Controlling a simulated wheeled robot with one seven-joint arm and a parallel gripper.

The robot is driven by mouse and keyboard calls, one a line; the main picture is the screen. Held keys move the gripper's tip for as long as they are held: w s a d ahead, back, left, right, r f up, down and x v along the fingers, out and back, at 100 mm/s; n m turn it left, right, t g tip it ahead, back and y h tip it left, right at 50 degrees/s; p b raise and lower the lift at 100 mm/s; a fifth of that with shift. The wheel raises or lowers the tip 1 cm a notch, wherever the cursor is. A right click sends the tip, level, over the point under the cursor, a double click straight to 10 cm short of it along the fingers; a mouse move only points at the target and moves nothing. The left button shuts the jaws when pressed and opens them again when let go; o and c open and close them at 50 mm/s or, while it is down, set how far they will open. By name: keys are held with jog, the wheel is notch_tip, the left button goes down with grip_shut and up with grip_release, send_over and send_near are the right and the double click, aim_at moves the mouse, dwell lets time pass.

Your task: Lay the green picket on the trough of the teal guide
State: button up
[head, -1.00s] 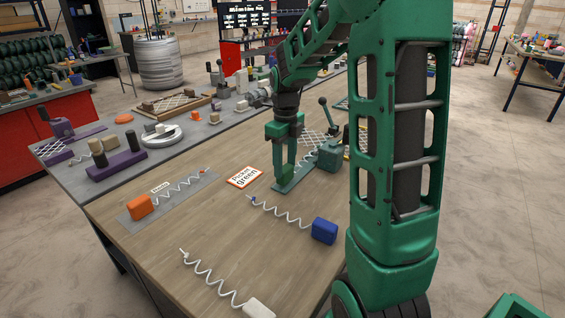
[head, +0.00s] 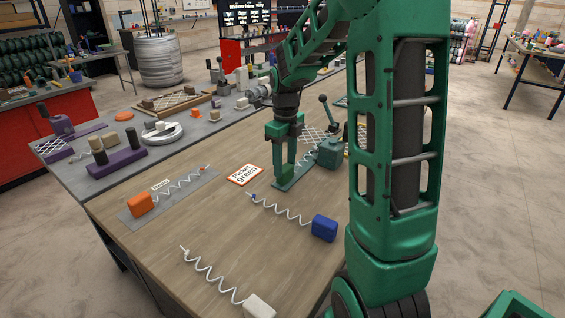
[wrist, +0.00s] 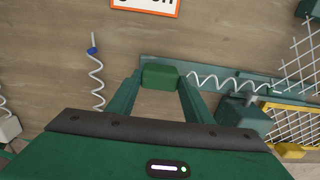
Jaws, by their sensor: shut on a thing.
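The green picket is a wavy white wire (wrist: 215,82) with a green end block (wrist: 160,76). My gripper (wrist: 160,80) is shut on that block, one finger on each side. In the head view my gripper (head: 287,170) points down at the near end of the teal guide (head: 287,187), with the green block (head: 287,174) between its fingertips. The guide is a flat strip, with a teal box (head: 329,154) beside its far part. The wire runs along the strip toward the mesh. Whether the block or wire touches the guide, I cannot tell.
A picket with a blue block (head: 324,228) and one with a white block (head: 258,307) lie nearby. An orange-block picket (head: 141,204) lies on a grey plate. A "Picket green" card (head: 245,175) lies left of the guide. Wire mesh (wrist: 295,122) with a yellow bar is close on the right.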

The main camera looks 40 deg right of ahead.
jog(key=shift+f, duration=0.1)
jog(key=o, duration=1.5)
notch_tip(320, 180, up, 11)
jog(key=shift+w+f, duration=0.1)
jog(key=shift+f, duration=0.05)
jog(key=s+a+f+n, duration=0.1)
jog(key=s+f+n, duration=0.1)
jog(key=s+n, duration=0.6)
jog(key=s+a+f+n, duration=0.1)
jog(key=s+f+n, duration=0.1)
jog(key=s+n, duration=0.7)
jog(key=s+f+n, duration=0.2)
jog(key=s+n, duration=0.6)
jog(key=s, duration=0.3)
jog(key=shift+s+a+f+n, duration=0.3)
jog(key=shift+s+a+f, duration=0.05)
jog(key=shift+s+a, duration=0.05)
